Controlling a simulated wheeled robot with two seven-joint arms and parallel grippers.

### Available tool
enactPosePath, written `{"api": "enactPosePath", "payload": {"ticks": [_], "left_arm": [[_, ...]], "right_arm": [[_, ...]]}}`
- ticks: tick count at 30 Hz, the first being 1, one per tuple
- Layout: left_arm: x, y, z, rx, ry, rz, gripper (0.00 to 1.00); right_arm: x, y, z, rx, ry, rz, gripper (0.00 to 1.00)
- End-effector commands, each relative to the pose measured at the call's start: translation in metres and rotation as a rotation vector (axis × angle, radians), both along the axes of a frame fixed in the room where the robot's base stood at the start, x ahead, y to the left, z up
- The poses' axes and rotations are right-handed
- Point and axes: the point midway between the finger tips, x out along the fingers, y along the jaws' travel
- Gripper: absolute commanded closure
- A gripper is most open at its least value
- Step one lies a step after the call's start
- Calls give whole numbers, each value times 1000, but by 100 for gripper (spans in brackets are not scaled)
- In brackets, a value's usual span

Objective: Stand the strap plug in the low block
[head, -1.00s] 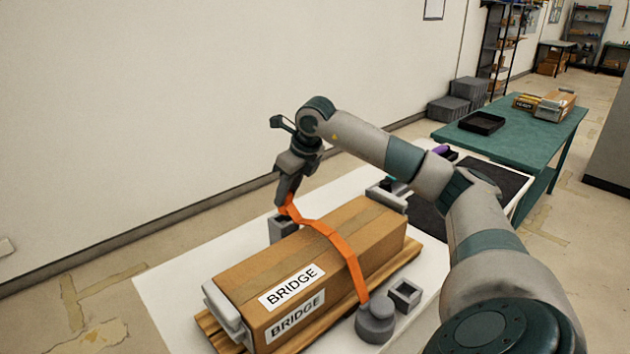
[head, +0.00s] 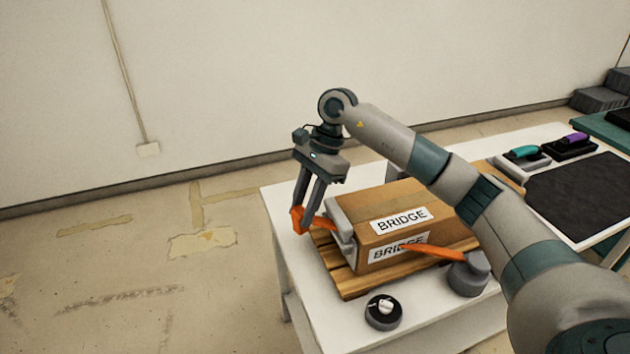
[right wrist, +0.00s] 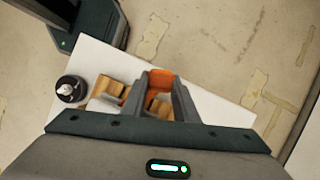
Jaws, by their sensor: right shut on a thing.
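My right gripper (head: 305,214) is shut on the orange strap plug (head: 298,224), off the left end of the cardboard box labelled BRIDGE (head: 375,215). In the right wrist view the orange plug (right wrist: 161,76) sits between the two fingers, above the white table. The orange strap (head: 432,251) runs across the near side of the box to a round grey anchor (head: 467,278). I cannot make out the low block in the current views; the box or my arm may hide it.
The box lies on a wooden pallet (head: 353,285) on a white table (head: 283,207). A black round base with a white knob (head: 383,312) stands at the near edge. Teal (head: 524,151) and purple (head: 576,138) handsets lie at right. Bare floor lies left.

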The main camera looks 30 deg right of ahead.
Motion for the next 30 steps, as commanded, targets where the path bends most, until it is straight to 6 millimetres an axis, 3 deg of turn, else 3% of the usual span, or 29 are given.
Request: {"api": "enactPosePath", "payload": {"ticks": [6, 15, 21, 30], "left_arm": [[0, 0, 0, 0, -1, 0, 72], [-1, 8, 0, 9, 1, -3, 72], [-2, 9, -1, 10, 3, -3, 72], [-3, 6, -1, 8, 3, -2, 72]], "right_arm": [[-63, 33, -13, -1, -1, 581, 96], [-141, 52, -22, 0, -3, 1246, 96], [-158, 54, -24, 1, -3, 1389, 96], [-158, 54, -24, 2, -4, 1392, 96]]}}
